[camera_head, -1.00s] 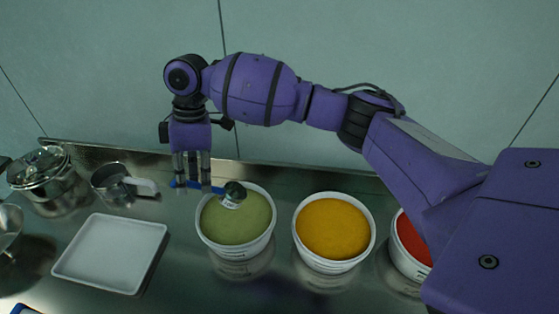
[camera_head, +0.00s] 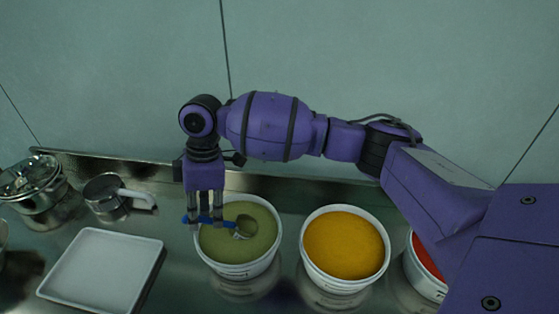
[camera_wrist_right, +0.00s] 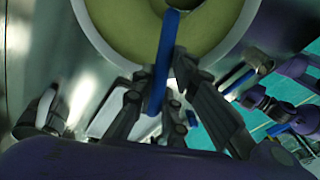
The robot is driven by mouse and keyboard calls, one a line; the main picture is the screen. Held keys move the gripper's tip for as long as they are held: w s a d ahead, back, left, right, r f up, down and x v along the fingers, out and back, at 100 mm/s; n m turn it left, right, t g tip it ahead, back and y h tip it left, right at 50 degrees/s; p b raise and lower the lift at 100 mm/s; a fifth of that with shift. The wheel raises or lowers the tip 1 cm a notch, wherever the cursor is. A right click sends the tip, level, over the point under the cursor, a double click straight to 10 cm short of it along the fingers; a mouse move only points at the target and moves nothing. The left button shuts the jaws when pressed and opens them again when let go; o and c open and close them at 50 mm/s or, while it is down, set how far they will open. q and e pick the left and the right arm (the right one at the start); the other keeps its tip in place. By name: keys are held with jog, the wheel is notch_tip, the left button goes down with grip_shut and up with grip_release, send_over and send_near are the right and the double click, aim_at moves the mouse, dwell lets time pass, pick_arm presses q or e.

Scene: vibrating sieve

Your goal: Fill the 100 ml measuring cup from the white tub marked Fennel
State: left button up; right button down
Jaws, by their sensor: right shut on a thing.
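My right gripper (camera_head: 205,219) is shut on the blue handle (camera_wrist_right: 162,62) of a small metal measuring cup (camera_head: 245,226). The gripper points down over the left rim of a white tub (camera_head: 238,268) that holds green powder. The cup is over or at the green powder (camera_head: 255,212); I cannot tell whether it touches the powder or holds any. The tub's label is too small to read. The wrist view shows the tub's white rim (camera_wrist_right: 97,32) beyond the fingers, with the handle reaching across it. My left gripper is not in view.
A white tub of yellow-orange powder (camera_head: 345,245) and a partly hidden red one (camera_head: 428,262) stand to the right. A wall rises behind.

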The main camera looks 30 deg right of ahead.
aim_at(211, 223)
jog(key=shift+d+f+b, duration=0.2)
jog(key=shift+f+b, duration=0.2)
jog(key=shift+f, duration=0.5)
jog(key=shift+s+d+f+b, duration=0.15)
jog(key=shift+f+b, duration=0.25)
jog(key=shift+f, duration=0.2)
jog(key=shift+d+r+p, duration=0.25)
jog(key=shift+d+p, duration=0.1)
jog(key=shift+d, duration=0.2)
jog(key=shift+s+d+f, duration=0.1)
jog(key=shift+d+f, duration=0.05)
jog(key=shift+d, duration=0.15)
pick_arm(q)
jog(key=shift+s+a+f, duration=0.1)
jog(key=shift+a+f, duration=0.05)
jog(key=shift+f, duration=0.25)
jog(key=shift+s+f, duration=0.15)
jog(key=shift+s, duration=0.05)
pick_arm(e)
jog(key=shift+d, duration=0.1)
